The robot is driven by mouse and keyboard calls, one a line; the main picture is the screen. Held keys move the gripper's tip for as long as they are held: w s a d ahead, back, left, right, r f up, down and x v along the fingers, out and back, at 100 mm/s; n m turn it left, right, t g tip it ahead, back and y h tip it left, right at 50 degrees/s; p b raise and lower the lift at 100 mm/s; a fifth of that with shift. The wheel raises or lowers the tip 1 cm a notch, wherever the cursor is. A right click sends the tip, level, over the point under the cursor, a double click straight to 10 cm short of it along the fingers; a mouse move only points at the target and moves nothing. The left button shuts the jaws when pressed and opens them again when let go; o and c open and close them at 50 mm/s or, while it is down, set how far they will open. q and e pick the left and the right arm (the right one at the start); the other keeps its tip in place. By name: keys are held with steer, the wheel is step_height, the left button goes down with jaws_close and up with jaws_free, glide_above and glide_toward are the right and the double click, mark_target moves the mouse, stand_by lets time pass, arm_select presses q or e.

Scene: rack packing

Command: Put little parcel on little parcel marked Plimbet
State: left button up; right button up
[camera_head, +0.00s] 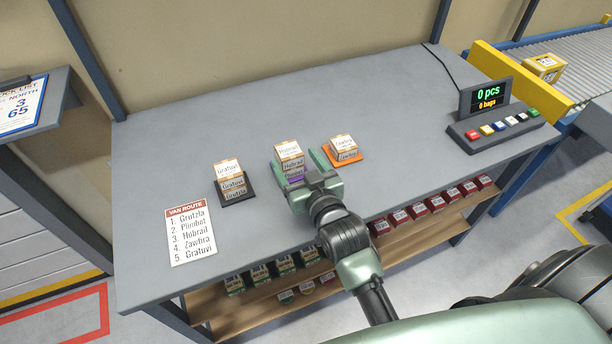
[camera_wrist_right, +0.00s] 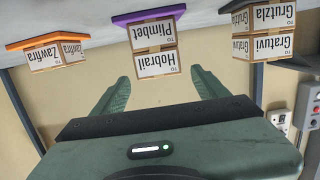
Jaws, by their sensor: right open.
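The parcel marked Plimbet (camera_wrist_right: 154,35) sits on a purple mat (camera_wrist_right: 147,15), low in the middle stack. The Hobrail parcel (camera_head: 289,151) rests on top of it; it also shows in the right wrist view (camera_wrist_right: 157,62), which looks upside down. My right gripper (camera_head: 295,160) is open and empty in front of the middle stack. Its fingers stand to either side of the Hobrail parcel, with gaps, and in the right wrist view the tips (camera_wrist_right: 160,79) seem near the parcel's edge. The gripper partly hides the mat in the head view. My left gripper is out of view.
Left is a black mat (camera_head: 250,197) with Gratuvi (camera_head: 227,169) on Grutzla (camera_wrist_right: 269,18). A button console (camera_head: 495,125) stands right.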

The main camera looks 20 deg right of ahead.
steer(key=s, duration=0.4)
steer(key=s+r, duration=0.1)
steer(key=s, duration=0.2)
steer(key=shift+d, duration=0.15)
